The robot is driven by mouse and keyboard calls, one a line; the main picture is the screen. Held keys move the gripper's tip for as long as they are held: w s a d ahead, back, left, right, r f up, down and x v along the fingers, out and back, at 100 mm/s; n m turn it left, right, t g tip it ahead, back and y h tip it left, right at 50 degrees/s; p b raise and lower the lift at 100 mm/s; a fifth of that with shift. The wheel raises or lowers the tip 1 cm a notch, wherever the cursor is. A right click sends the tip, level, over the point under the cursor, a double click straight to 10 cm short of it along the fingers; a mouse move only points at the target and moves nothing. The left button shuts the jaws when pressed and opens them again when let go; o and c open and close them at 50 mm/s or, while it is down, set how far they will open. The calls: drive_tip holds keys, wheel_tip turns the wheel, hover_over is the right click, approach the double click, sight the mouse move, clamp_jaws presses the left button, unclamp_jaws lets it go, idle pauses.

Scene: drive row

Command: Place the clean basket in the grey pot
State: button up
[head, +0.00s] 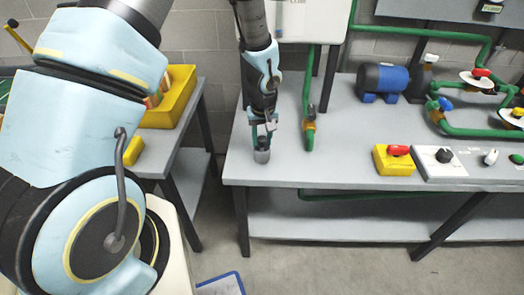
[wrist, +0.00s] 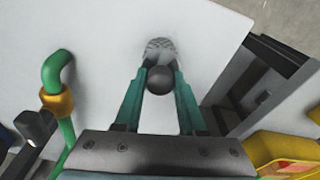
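My gripper (head: 264,130) points straight down near the left front of the grey workbench. In the wrist view its two green fingers (wrist: 161,75) close on either side of a dark round knob. Beyond the knob is a round grey mesh end, which I take for the basket (wrist: 158,47). In the head view a small grey cylinder (head: 262,154) is directly under the fingers, at the bench top; whether it is the basket alone is unclear. I cannot make out the grey pot for certain.
A green pipe with a brass collar (head: 310,124) stands close to the right of my gripper. A blue motor (head: 382,80), a yellow switch box (head: 394,160) and valve pipework are further right. A yellow tray (head: 178,97) is on the left table, across a gap.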

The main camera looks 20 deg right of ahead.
clamp_jaws()
idle(0.9)
